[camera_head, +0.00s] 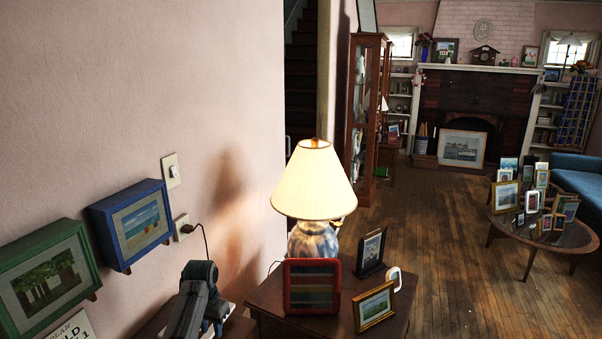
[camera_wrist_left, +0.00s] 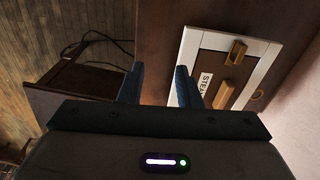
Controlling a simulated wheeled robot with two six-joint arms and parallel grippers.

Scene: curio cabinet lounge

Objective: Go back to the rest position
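My left arm (camera_head: 198,295) comes up at the bottom of the head view, near the wall and left of the lamp table. Its fingertips cannot be made out there. In the left wrist view the two blue fingers of my left gripper (camera_wrist_left: 157,88) stand apart with nothing visible between them. A white-framed brown panel (camera_wrist_left: 274,63) with wooden blocks and a partly hidden label lies beyond the right finger, partly covered by it. I cannot tell whether they touch. My right gripper is in neither view.
The lamp table (camera_head: 253,304) holds a lit lamp (camera_head: 315,185), a red frame (camera_head: 312,286) and other frames. Blue (camera_head: 135,222) and green (camera_head: 45,280) box frames hang on the left wall. Open wooden floor (camera_head: 455,270) lies right, before a round table (camera_head: 505,222) with several frames.

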